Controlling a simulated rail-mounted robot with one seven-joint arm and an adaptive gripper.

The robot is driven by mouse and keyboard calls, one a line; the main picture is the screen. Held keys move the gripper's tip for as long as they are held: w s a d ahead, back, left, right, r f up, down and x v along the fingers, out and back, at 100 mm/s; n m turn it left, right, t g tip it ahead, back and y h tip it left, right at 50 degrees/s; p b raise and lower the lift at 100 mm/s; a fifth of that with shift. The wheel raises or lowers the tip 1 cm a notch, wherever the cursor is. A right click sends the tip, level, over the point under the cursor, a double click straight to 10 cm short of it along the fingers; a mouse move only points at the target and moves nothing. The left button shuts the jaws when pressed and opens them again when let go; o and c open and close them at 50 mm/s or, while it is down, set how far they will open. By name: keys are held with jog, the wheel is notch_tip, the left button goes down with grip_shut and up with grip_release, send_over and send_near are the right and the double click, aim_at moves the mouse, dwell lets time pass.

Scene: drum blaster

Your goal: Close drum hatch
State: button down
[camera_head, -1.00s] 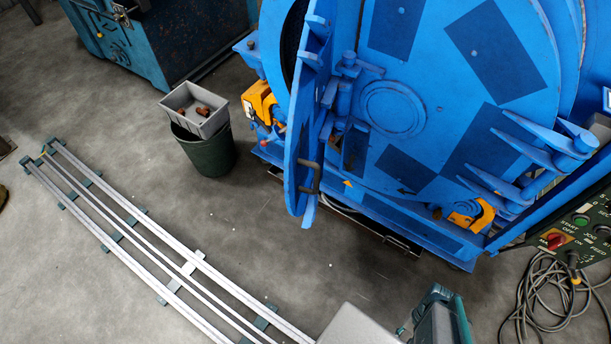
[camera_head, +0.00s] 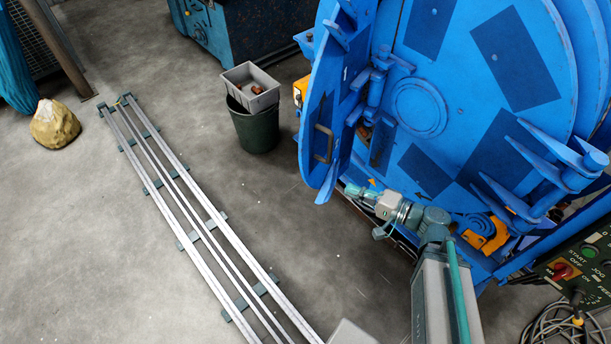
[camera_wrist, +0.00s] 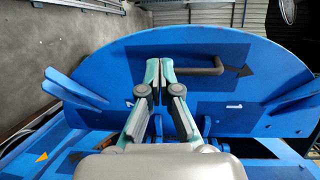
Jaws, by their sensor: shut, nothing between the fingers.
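The blue drum hatch (camera_head: 335,90) stands swung open at the left of the blue drum's round front (camera_head: 450,85). It carries a dark bar handle (camera_head: 323,143). In the wrist view the hatch (camera_wrist: 235,60) fills the middle as a rounded blue panel, with the handle (camera_wrist: 205,69) just right of my fingertips. My gripper (camera_wrist: 159,68) is shut and empty, its fingertips together in front of the hatch face. Whether they touch it I cannot tell.
A green bin (camera_head: 255,130) with a grey tray (camera_head: 250,88) on top stands left of the hatch. Rails (camera_head: 190,215) run along the floor. A control panel (camera_head: 575,265) and coiled cables are at lower right. Blue prongs (camera_head: 535,175) stick out from the drum's right side.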

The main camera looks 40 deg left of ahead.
notch_tip(320, 180, up, 2)
jog(key=y, duration=0.1)
jog(key=p, duration=0.4)
send_near(303, 159)
jog(key=a, duration=0.6)
jog(key=shift+s+r, duration=0.1)
jog(key=shift+s, duration=0.05)
jog(key=shift+a, duration=0.6)
jog(key=shift+s, duration=0.1)
jog(key=shift+t, duration=0.3)
